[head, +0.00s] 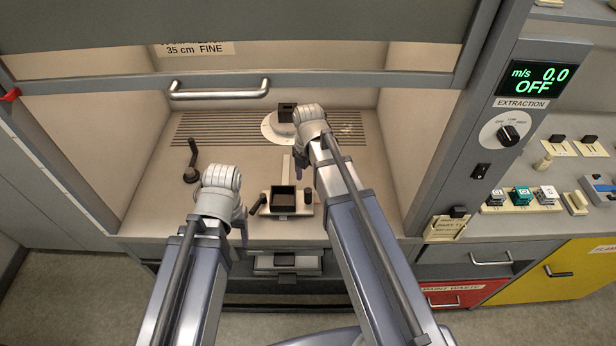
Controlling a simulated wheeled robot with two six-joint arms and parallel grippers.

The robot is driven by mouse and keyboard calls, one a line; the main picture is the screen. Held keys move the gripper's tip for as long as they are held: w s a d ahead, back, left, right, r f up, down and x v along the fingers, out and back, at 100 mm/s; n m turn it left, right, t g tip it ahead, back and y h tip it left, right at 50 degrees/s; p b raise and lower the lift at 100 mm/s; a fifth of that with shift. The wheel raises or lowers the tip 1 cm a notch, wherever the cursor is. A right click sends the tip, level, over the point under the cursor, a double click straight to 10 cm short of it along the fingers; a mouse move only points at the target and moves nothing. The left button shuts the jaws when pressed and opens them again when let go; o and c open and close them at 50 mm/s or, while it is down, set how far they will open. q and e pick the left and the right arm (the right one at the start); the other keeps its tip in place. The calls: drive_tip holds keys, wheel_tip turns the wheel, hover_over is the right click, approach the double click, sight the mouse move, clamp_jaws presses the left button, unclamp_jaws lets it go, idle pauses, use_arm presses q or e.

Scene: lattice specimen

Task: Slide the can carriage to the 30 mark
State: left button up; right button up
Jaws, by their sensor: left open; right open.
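The can carriage appears to be the pale plate (301,209) with a dark square open holder (283,198) on it, near the front of the fume cupboard floor. A pale strip (287,165) runs back from it towards a round pale turntable (270,130) with a dark block on it. No 30 mark is readable. My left gripper (241,226) is open, just left of the carriage near the front edge. My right gripper (299,168) is open, behind the carriage and close to the strip. My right forearm hides part of the turntable and the floor to its right.
A dark crank-like handle (191,165) stands on the floor at left. Dark knobs (308,195) flank the holder. The raised sash with its bar handle (219,90) hangs above the opening. A control panel reading OFF (533,80) is at right. Floor at right inside is clear.

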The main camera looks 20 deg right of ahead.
sight(308, 190)
wheel_tip(308, 190, down, 7)
drive_tip(key=b, duration=0.6)
drive_tip(key=shift+r, duration=0.2)
drive_tip(key=shift+c, duration=0.4)
clamp_jaws()
idle(0.6)
